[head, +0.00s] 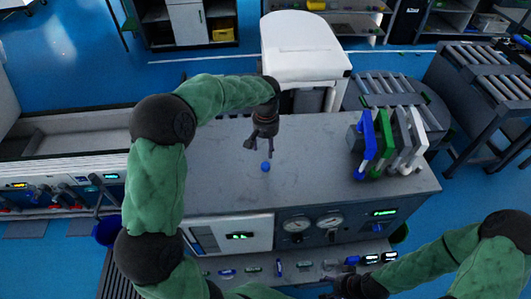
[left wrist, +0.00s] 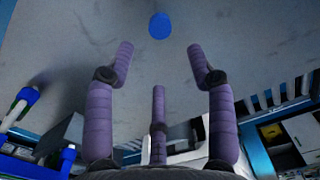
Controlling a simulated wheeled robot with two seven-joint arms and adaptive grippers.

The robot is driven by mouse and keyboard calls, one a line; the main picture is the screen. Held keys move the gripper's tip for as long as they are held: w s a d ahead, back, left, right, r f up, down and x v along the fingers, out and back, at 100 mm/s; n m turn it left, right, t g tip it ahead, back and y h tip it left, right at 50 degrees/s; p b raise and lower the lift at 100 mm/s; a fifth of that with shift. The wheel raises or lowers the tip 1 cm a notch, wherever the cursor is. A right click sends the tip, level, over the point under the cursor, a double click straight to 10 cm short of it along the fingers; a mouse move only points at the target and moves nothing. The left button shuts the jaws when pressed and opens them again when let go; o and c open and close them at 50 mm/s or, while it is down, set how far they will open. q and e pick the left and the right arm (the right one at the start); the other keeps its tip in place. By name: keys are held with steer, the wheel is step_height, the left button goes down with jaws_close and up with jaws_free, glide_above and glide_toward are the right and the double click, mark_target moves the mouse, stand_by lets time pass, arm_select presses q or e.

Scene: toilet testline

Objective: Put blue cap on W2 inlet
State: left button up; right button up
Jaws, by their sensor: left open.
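The blue cap (head: 265,167) is a small round piece lying on the grey bench top (head: 220,180). My left gripper (head: 258,149) is open just above and beside the cap, pointing down. In the left wrist view the cap (left wrist: 160,25) lies beyond the spread fingers of my left gripper (left wrist: 160,62), near the top edge and apart from them. My right gripper (head: 345,286) is low at the bottom of the head view, and its fingers are too dark to read. Small fittings line the lower front ledge (head: 300,268); I cannot tell which is the W2 inlet.
Blue, green and white handle-like parts (head: 385,140) stand at the bench's right end. A white toilet (head: 303,50) stands behind the bench. Pressure gauges (head: 330,221) and a white panel (head: 235,236) are on the front face. The bench top around the cap is clear.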

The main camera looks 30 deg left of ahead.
arm_select(q)
step_height(320, 180, up, 2)
steer(key=shift+o, duration=0.6)
steer(key=shift+r, duration=0.2)
steer(key=m+y+b, duration=0.2)
steer(key=m, duration=2.3)
glide_above(265, 165)
steer(key=d, duration=0.2)
steer(key=f, duration=0.5)
steer(key=s+f, duration=0.1)
steer(key=f, duration=0.1)
steer(key=shift+a+f, duration=0.15)
steer(key=shift+a, duration=0.1)
steer(key=shift+w+a+f+b, duration=0.2)
steer(key=shift+f+b, duration=0.05)
steer(key=shift+f, duration=0.65)
steer(key=shift+w+a+f+b, duration=0.2)
steer(key=shift+a+f+b, duration=0.1)
steer(key=shift+f, duration=0.55)
steer(key=shift+w+a+f+b, duration=0.15)
steer(key=shift+w+f+b, duration=0.1)
steer(key=shift+f, duration=0.65)
steer(key=c, duration=0.9)
steer(key=shift+r, duration=0.1)
